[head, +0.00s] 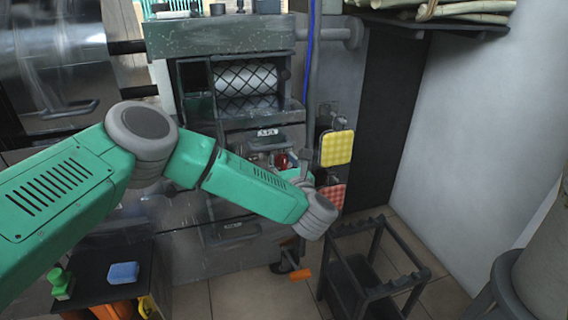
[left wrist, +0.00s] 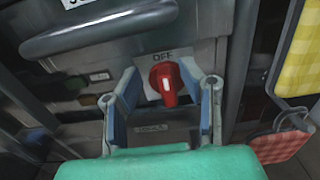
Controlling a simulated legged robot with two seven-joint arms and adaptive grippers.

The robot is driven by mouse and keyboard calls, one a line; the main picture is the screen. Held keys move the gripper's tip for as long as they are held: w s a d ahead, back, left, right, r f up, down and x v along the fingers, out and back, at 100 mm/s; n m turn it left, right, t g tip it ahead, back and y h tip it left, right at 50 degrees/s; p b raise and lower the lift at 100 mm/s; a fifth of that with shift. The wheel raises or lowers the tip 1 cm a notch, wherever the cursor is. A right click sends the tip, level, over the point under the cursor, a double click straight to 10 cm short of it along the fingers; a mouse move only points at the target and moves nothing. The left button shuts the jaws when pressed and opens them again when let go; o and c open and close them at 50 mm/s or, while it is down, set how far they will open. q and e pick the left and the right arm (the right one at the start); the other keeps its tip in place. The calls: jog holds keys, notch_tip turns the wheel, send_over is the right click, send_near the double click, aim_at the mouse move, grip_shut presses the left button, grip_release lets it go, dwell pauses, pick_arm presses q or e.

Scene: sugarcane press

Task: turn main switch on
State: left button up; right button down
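The main switch is a red rotary knob (left wrist: 166,84) on the grey front panel of the press, under a label reading OFF, in the left wrist view. It also shows small in the head view (head: 282,160). My left gripper (left wrist: 159,78) is open, with one finger on each side of the knob. The right finger looks very close to the knob; I cannot tell whether it touches. In the head view, my green wrist partly hides the left gripper (head: 293,165). My right gripper is in no view.
A drawer-like handle (left wrist: 110,30) juts out above the switch. Yellow (head: 337,148) and red checked cloths (head: 331,197) hang to the right. A dark metal rack (head: 372,270) stands on the floor. A low black table (head: 95,290) holds a blue sponge (head: 124,272) and green bottle (head: 61,282).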

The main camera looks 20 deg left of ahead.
pick_arm(q)
jog(key=shift+d, duration=0.3)
grip_shut()
jog(key=shift+d, duration=0.2)
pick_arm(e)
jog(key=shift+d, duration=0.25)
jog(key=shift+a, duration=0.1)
